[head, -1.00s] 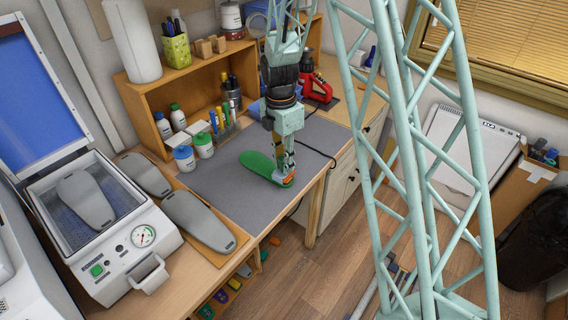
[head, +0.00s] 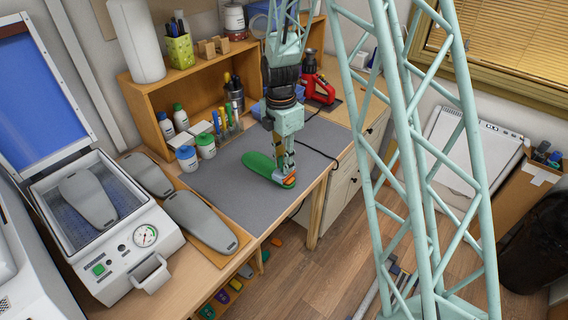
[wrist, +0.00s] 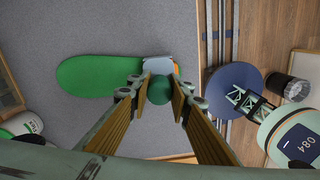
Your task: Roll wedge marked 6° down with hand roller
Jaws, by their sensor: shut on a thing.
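A green insole (head: 258,162) lies flat on the grey mat (head: 222,188); it also shows in the wrist view (wrist: 95,85). An orange patch (head: 290,179) shows at the insole's near right end, probably the wedge; its edge shows in the wrist view (wrist: 177,66). No 6° mark is readable. My gripper (head: 284,168) is above that end, shut on the hand roller, whose round dark green handle (wrist: 160,90) sits between the fingers in the wrist view. The pale grey roller head (wrist: 156,67) is over the wedge end; contact cannot be told.
The mat's front edge and the bench edge are close by on the right. A dark cable (head: 318,150) lies near the mat. A wooden shelf (head: 150,112) with bottles stands behind. Grey forms (head: 200,220) and a press (head: 105,240) stand at left.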

